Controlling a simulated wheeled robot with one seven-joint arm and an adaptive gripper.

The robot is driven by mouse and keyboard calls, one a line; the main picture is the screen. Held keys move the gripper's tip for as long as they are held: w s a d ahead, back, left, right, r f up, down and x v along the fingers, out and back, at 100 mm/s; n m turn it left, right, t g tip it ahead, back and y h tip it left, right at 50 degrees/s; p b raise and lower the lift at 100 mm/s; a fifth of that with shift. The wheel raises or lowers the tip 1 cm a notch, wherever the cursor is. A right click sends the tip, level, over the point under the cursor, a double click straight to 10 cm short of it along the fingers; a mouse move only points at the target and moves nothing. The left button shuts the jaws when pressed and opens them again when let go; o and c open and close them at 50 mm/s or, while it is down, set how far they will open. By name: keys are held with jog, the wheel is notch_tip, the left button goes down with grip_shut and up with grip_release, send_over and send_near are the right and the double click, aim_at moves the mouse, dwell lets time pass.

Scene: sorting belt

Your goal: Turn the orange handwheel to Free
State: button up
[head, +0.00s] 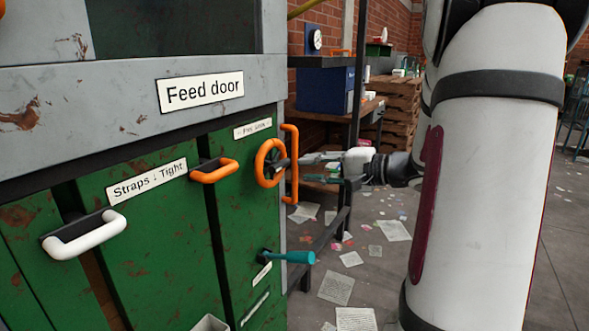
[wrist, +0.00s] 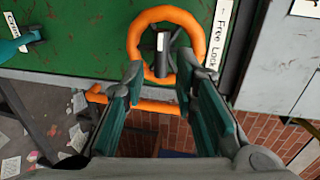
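The orange handwheel (head: 270,162) is mounted on the green cabinet panel at the right. In the wrist view its ring (wrist: 134,38) is at top centre, with a dark hub (wrist: 163,62) bearing a white mark. A "Free Lock" label (wrist: 213,35) lies to the right of the wheel there; in the head view the label (head: 252,128) is above it. My gripper (head: 298,160) is in front of the wheel. In the wrist view the fingertips (wrist: 160,74) are spread apart at the ring's lower part, either side of the hub. I cannot tell whether they touch the wheel.
A vertical orange bar handle (head: 293,165) stands just right of the wheel. A teal crank handle (head: 290,257) sticks out below. Orange (head: 214,171) and white (head: 84,234) pull handles are to the left. A dark shelf (head: 340,62) stands behind; papers litter the floor.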

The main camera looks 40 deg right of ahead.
jog(key=v, duration=0.3)
jog(key=shift+s, duration=0.2)
dwell(0.4)
